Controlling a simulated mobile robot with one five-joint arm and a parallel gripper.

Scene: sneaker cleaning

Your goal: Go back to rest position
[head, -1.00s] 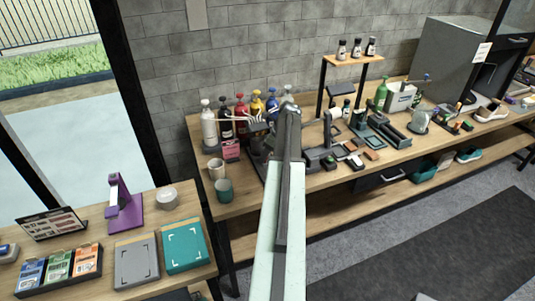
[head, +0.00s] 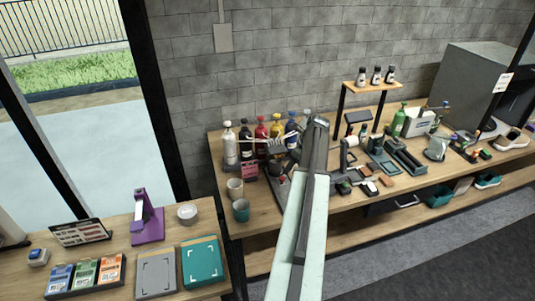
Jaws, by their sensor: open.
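My arm rises from the bottom middle of the head view, pale with a dark upper side, and its elbow end stands over the workbench (head: 261,226). My gripper (head: 268,141) shows small beyond that end, in front of the row of pump bottles (head: 261,136). Its thin pale jaws are apart and nothing shows between them. The arm hides part of the gripper's wrist and the bench behind it. I cannot tell whether the gripper touches the bottles.
A white cup (head: 235,189) and a teal cup (head: 241,210) stand near the bench's left end. A nearer table on the left holds a purple stand (head: 148,222), a white bowl (head: 187,214), a grey box (head: 156,274) and a teal box (head: 202,262). Open floor (head: 420,250) lies at right.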

